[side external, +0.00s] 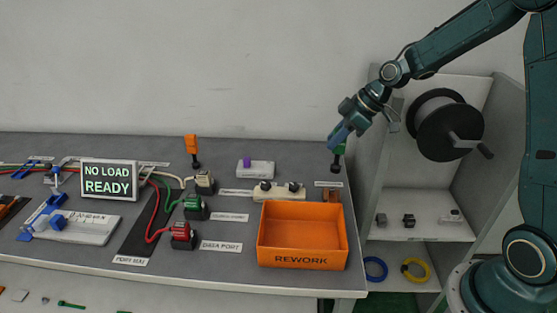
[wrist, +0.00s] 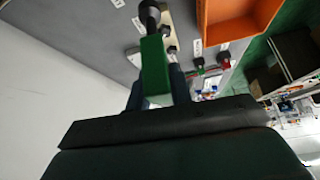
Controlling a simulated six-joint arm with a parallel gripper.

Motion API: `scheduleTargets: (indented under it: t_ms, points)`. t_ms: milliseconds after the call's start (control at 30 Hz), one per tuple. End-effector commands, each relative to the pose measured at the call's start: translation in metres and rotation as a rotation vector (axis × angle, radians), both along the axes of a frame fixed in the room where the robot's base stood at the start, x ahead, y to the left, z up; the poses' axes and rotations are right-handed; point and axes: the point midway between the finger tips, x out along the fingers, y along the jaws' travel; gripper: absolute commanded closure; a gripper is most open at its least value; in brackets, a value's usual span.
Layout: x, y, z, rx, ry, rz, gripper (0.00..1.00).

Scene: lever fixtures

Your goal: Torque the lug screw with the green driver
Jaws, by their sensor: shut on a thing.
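The green driver (wrist: 155,72) is in my gripper (wrist: 158,95), which is shut on its handle. In the wrist view its black lower end (wrist: 149,14) points away from me toward the table. In the side view my gripper (side external: 340,143) is at the table's back right corner, and the driver's black end (side external: 335,168) shows below it, close over the table top. I cannot tell whether the driver touches the table. A cream block with dark round parts (side external: 280,190) lies to the left, behind the orange bin. I cannot make out the lug screw for sure.
An orange REWORK bin (side external: 302,262) stands at the table's front right. An orange driver (side external: 192,150) stands at the back. Red (side external: 181,235) and green (side external: 194,208) connectors and a NO LOAD READY sign (side external: 109,179) are further left. A shelf (side external: 425,195) stands right of the table.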

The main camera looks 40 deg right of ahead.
Motion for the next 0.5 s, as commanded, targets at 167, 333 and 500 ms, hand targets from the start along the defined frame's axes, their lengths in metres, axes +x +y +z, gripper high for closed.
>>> scheduleTargets:
  t_ms: [167,333,500]
  points:
    - [0.0,0.0,-0.001,0.0,0.0,-0.001,1.0]
    - [0.0,0.0,-0.006,0.001,0.001,0.0,1.0]
    - [0.0,0.0,-0.015,0.002,0.002,-0.001,1.0]
